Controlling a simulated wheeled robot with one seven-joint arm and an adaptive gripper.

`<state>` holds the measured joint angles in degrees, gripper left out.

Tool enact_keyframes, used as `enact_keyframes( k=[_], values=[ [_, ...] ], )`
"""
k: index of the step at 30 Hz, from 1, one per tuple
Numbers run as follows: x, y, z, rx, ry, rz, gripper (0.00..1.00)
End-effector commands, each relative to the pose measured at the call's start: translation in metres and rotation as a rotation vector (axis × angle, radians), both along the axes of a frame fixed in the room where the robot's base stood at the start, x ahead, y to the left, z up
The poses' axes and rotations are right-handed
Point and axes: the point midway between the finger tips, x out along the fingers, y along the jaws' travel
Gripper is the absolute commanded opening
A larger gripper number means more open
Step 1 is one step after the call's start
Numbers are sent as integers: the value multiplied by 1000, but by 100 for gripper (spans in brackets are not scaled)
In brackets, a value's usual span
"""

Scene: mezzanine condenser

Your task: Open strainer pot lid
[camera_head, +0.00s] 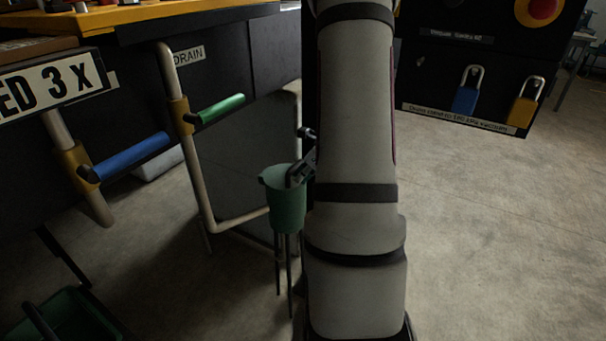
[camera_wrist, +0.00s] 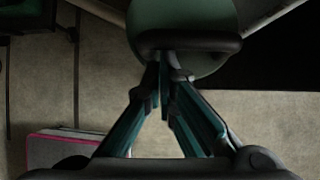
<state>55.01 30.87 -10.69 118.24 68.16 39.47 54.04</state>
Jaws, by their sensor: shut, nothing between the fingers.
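The green strainer pot (camera_head: 285,210) stands upright on thin dark legs in the middle of the head view, just left of my arm. My gripper (camera_head: 298,174) is at its top rim and is partly hidden behind my arm. In the wrist view a rounded green surface (camera_wrist: 190,15), which looks like the pot or its lid, carries a dark curved bar (camera_wrist: 190,41). My gripper (camera_wrist: 169,60) is shut and empty, its fingertips at the lower edge of that bar. I cannot tell whether they touch it, or how the lid sits.
Pale bent pipes with a green lever (camera_head: 220,108) and a blue lever (camera_head: 130,157) stand to the left. A dark green bin (camera_head: 75,325) sits at the lower left. A dark cabinet with blue (camera_head: 467,92) and yellow (camera_head: 525,105) padlocks stands at the right. Floor at right is clear.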

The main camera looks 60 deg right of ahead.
Motion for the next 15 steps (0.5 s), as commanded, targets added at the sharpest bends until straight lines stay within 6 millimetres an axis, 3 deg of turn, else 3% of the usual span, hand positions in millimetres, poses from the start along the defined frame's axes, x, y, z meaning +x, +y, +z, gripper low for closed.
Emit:
enact_keyframes(
  k=[15],
  values=[
    [5,1,15,-7,67,4,0]
  ],
)
